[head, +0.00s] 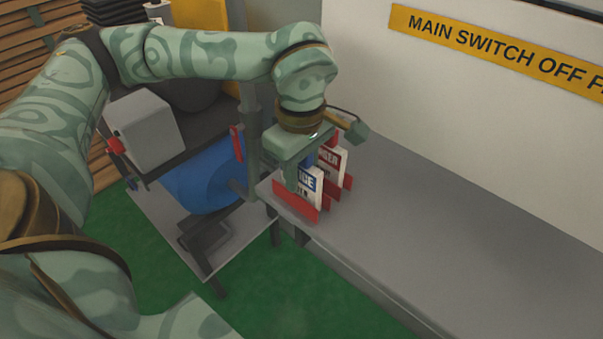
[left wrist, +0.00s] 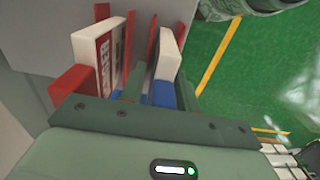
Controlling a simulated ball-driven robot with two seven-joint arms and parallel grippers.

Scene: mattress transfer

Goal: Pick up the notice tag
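The notice tag (head: 312,186), white with a blue band, stands in a red rack (head: 296,202) on the grey counter. Its narrow white edge and blue part show in the left wrist view (left wrist: 168,62). My left gripper (head: 302,172) points down over it, and one finger covers part of its face. In the left wrist view the fingers look apart, with the tag near them; contact cannot be made out. A white and red danger tag (head: 332,162) stands just behind it, and also shows in the left wrist view (left wrist: 97,50). My right gripper is not in view.
The grey counter (head: 440,240) is bare to the right of the rack. A wall with a yellow sign (head: 500,48) rises behind it. A machine with a blue drum (head: 203,177) stands close left of the counter, above the green floor (head: 290,290).

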